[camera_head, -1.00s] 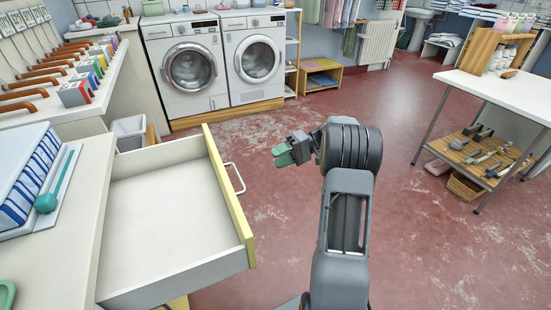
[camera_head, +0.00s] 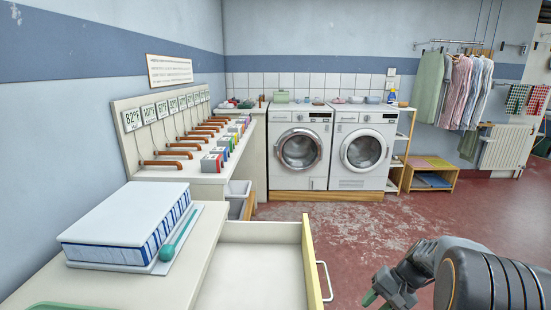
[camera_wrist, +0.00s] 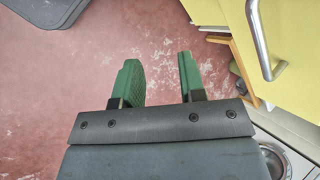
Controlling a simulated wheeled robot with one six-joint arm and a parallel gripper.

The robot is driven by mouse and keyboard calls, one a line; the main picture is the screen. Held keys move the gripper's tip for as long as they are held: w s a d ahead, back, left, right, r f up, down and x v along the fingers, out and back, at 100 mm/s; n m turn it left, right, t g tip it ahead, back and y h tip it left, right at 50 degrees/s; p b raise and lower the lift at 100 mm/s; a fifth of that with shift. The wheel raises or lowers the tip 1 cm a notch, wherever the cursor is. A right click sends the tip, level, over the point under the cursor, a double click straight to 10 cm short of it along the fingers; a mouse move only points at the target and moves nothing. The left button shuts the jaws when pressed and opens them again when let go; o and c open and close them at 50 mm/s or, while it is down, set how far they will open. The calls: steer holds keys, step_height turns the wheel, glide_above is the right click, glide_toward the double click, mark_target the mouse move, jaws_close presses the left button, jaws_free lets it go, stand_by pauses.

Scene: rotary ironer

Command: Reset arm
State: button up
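My gripper (camera_head: 371,298) is low at the right of the head view, held in the air to the right of the open drawer. In the wrist view my gripper (camera_wrist: 161,80) shows two green fingers standing apart with only red floor between them. It is open and empty. The open drawer (camera_head: 308,265) has a yellow front and a metal handle (camera_head: 324,281). The drawer front (camera_wrist: 292,75) and its handle (camera_wrist: 260,40) also show at the upper right of the wrist view, apart from the fingers. The part of the drawer I see inside is empty.
Several brown levers (camera_head: 180,153) line the wall. Two washing machines (camera_head: 300,150) stand at the back. The red floor (camera_head: 370,230) between is clear.

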steer(key=s+a+r+n+t+h+p, duration=0.1)
steer(key=s+a+r+n+h+p, duration=0.1)
steer(key=r+p, duration=0.4)
steer(key=s+a+r+n+t+h+p, duration=0.2)
steer(key=s+a+r+p, duration=0.2)
steer(key=r, duration=0.9)
steer(key=s+a+r+n+t+h+p, duration=0.1)
steer(key=s+a+r+n+h+p, duration=0.1)
steer(key=s+r+p, duration=0.3)
step_height(320, 180, up, 5)
steer(key=a+h+p, duration=0.1)
steer(key=p, duration=0.2)
steer(key=shift+a+f+p, duration=0.15)
steer(key=shift+a+p, duration=0.15)
steer(key=shift+s, duration=0.15)
